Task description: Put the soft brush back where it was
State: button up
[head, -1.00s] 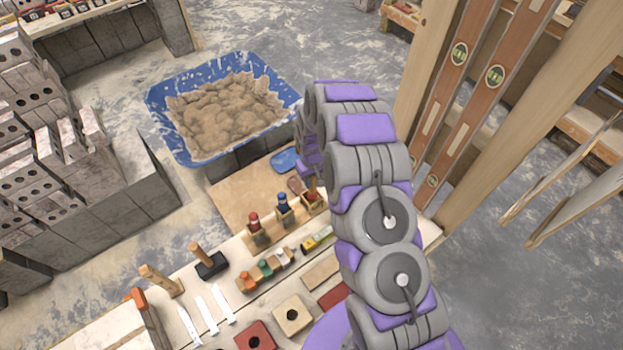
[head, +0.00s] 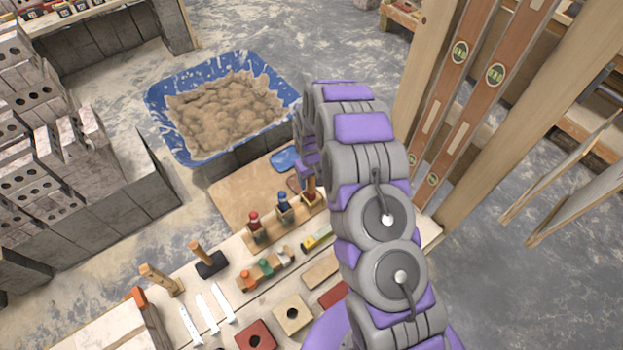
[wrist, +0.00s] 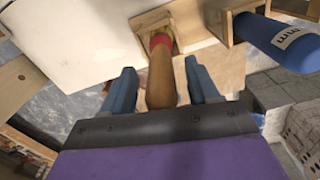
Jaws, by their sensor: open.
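In the wrist view, my gripper (wrist: 158,68) is open, with one blue finger on each side of a wooden handle (wrist: 161,75) with a red band. I take this for the soft brush; its far end sits in a small wooden holder (wrist: 151,20), and its bristles are hidden. Gaps show between the handle and both fingers. In the head view, the handle (head: 311,186) stands in the rightmost holder of the rack, close to my arm. My gripper is hidden behind the arm there.
A blue-topped tool (head: 283,199) and a red-topped one (head: 254,218) stand in neighbouring holders; the blue one (wrist: 285,42) is close beside my gripper. A blue mortar tub (head: 180,148) lies beyond. Spirit levels (head: 470,100) hang at right. Hammers and blocks crowd the bench front.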

notch_tip(320, 180, up, 17)
jog(key=p, duration=0.2)
jog(key=s+d+r, duration=0.3)
jog(key=s+r, duration=0.3)
jog(key=r, duration=0.3)
jog(key=s+d+r+m, duration=0.1)
jog(key=s+d+r, duration=0.1)
jog(key=s, duration=0.9)
jog(key=s+d+r+m+g, duration=0.1)
jog(key=s+r, duration=0.4)
jog(key=s, duration=0.6)
jog(key=s+d+r+m, duration=0.2)
jog(key=s+d+r, duration=0.2)
jog(key=s, duration=0.8)
jog(key=shift+d+r+m+g, duration=0.15)
jog(key=shift+d+m+g, duration=0.25)
jog(key=shift+d, duration=0.35)
